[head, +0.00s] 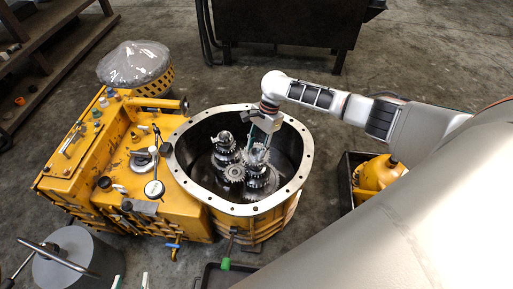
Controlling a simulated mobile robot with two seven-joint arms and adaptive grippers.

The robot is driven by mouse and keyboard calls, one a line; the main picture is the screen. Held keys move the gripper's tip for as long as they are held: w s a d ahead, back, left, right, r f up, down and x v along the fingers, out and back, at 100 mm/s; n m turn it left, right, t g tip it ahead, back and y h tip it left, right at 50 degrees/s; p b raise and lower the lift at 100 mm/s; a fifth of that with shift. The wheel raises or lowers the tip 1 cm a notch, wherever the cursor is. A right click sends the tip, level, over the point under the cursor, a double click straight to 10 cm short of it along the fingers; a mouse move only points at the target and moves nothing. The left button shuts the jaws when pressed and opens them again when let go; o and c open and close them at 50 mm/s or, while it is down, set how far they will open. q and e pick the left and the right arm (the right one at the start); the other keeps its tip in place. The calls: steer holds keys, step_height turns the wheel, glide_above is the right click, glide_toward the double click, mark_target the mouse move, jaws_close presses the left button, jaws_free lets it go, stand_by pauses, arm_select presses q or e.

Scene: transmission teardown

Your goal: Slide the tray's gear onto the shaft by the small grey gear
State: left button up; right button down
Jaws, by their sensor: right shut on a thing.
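My right gripper (256,137) reaches down into the round yellow housing (289,190) from the upper right. It is shut on a gear (257,155) at the top of the right-hand gear stack (261,182). The fingers partly hide the gear and the shaft there, so I cannot tell how far the gear is on the shaft. A small grey gear (234,173) sits low between the right stack and the left gear stack (224,147).
A dark tray (208,272) shows at the bottom edge. A green-handled tool (226,263) is by the housing's front. A grey cylinder (75,258) stands at lower left. A dark crate (346,180) with a yellow part is right of the housing. The housing's bolted rim surrounds the gears.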

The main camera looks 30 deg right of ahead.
arm_select(q)
steer(key=shift+s+a+f, duration=0.1)
steer(key=shift+s+f, duration=0.65)
arm_select(e)
steer(key=shift+f, duration=0.9)
steer(key=shift+f, duration=0.4)
steer(key=shift+f+b, duration=0.35)
steer(key=shift+f, duration=0.1)
arm_select(q)
steer(key=shift+w, duration=0.4)
arm_select(e)
steer(key=shift+f, duration=0.25)
